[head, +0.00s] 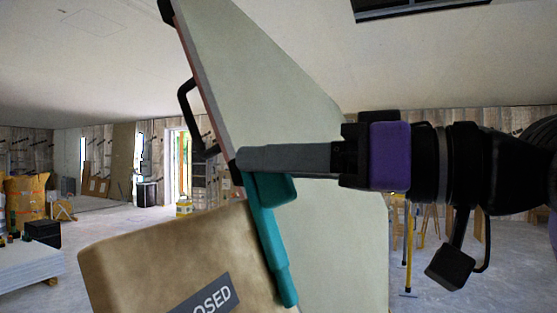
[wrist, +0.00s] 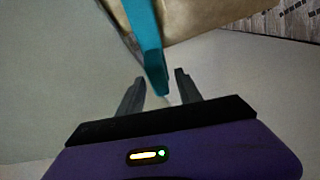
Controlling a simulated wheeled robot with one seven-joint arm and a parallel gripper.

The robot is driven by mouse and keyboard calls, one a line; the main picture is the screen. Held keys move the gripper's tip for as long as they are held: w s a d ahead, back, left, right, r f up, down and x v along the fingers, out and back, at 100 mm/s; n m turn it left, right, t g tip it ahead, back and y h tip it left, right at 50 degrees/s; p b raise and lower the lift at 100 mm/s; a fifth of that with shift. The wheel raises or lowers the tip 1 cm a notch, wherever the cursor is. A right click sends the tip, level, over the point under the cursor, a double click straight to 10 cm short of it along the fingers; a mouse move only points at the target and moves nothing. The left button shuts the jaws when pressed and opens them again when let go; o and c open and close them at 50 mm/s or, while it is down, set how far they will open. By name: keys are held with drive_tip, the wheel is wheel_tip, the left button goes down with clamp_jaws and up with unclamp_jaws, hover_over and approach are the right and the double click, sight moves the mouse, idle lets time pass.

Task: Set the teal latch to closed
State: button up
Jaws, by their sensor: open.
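The teal latch (head: 265,235) slants down along the edge of a tan, box-like block (head: 165,260). Its upper end is next to my gripper (head: 242,160), which reaches in from the right; the finger in front hides part of it. A dark label (head: 205,296) on the block shows the letters "OSED"; its start is cut off. In the wrist view, the latch (wrist: 148,40) comes down from the top and its end lies between the two open fingers of my gripper (wrist: 160,78). I cannot tell whether either finger touches it.
A large pale panel (head: 280,90) stands tilted behind my gripper, with a black handle (head: 187,110) on its left edge. Pale sheets (head: 35,265) are stacked at the lower left. Open floor (head: 110,225) shows behind the block.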

clamp_jaws()
idle(1.4)
